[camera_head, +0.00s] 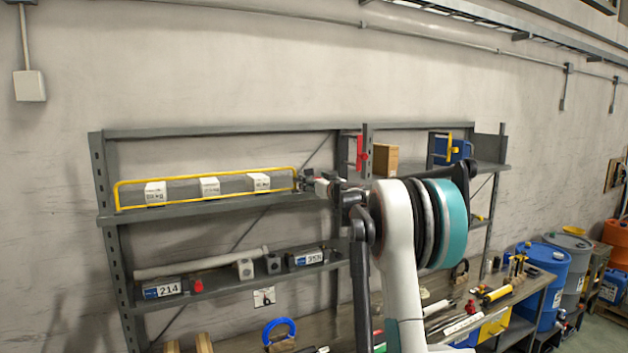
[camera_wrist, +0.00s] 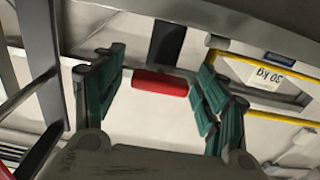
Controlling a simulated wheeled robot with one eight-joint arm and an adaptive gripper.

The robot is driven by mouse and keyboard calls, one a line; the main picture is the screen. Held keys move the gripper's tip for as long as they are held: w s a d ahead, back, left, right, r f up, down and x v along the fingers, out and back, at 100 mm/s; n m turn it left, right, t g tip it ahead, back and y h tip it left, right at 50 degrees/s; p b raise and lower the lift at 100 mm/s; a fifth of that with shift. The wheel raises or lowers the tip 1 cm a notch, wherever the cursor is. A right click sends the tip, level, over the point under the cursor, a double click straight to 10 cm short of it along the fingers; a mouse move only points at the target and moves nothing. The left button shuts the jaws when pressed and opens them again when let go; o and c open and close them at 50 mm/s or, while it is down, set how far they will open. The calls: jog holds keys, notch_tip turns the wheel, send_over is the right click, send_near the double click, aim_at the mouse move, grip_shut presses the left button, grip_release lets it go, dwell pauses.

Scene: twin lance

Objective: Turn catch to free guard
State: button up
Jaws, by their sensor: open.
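The yellow guard (camera_head: 205,205) is a long bar frame across the front of the top shelf, with white boxes (camera_head: 210,187) behind it. My gripper (camera_head: 306,182) is at the guard's right end. In the wrist view my gripper (camera_wrist: 158,78) is open, with its green-padded fingers apart. A red bar (camera_wrist: 160,84), apparently the catch, lies crosswise between the fingers below a dark plate (camera_wrist: 166,44). I cannot tell whether the fingers touch it. The guard's end (camera_wrist: 232,62) shows right of the fingers. In the head view my gripper seems to hide this red bar.
A post with another red piece (camera_head: 361,154) stands right of my gripper, near a brown box (camera_head: 383,160). A yellow-handled blue item (camera_head: 452,149) is farther right. The lower shelf (camera_head: 215,292) holds labelled blocks and a tube. Blue drums (camera_head: 545,270) stand at the right.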

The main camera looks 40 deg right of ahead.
jog(key=c, duration=1.1)
jog(key=shift+s, duration=0.1)
jog(key=shift+m+b, duration=0.3)
jog(key=m+b, duration=0.2)
jog(key=m, duration=0.1)
jog(key=shift+f+m, duration=0.1)
jog(key=shift+m, duration=0.2)
jog(key=m+b, duration=0.2)
jog(key=m, duration=0.2)
jog(key=shift+m, duration=0.3)
jog(key=m+b, duration=0.1)
jog(key=m, duration=0.3)
jog(key=shift+b, duration=0.3)
jog(key=shift+m+b, duration=0.45)
jog(key=shift+m, duration=2.05)
jog(key=shift+r, duration=0.2)
